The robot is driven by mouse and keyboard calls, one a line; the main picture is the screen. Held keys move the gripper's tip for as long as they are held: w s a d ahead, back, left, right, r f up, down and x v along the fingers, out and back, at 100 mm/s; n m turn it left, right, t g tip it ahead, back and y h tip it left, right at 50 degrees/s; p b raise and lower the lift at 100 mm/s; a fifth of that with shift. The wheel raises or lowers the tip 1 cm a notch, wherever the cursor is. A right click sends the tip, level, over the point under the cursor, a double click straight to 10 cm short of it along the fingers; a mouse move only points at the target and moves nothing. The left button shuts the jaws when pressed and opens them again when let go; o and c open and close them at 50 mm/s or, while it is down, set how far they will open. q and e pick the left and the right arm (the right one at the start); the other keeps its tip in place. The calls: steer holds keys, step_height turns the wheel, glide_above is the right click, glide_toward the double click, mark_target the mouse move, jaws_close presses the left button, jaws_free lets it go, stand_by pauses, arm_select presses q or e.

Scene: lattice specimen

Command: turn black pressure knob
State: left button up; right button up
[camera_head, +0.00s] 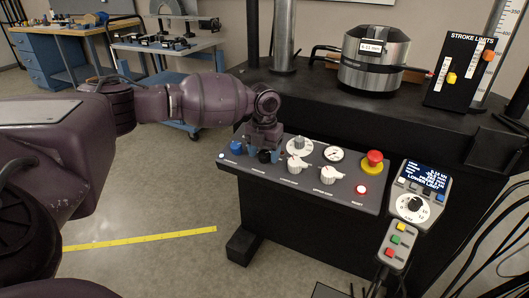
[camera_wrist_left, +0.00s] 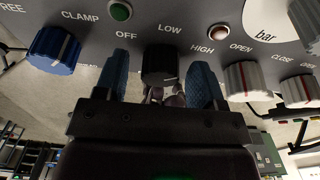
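The black pressure knob (camera_head: 264,157) sits on the sloped control panel (camera_head: 372,203), right of the blue knob (camera_head: 236,147). In the left wrist view the black knob (camera_wrist_left: 160,64) lies between the two blue fingertips, under the LOW and HIGH labels. My left gripper (camera_head: 264,152) is open around the knob, one finger on each side. A narrow gap shows on both sides, so neither finger appears to touch it. The knob is partly hidden by the gripper in the head view. My right gripper is not in view.
White knobs (camera_head: 297,165) and a red emergency button (camera_head: 374,158) are on the panel to the right. A handheld control box (camera_head: 410,205) stands at the panel's right end. Open floor lies to the left.

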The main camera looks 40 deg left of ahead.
arm_select(q)
steer(key=c, duration=0.9)
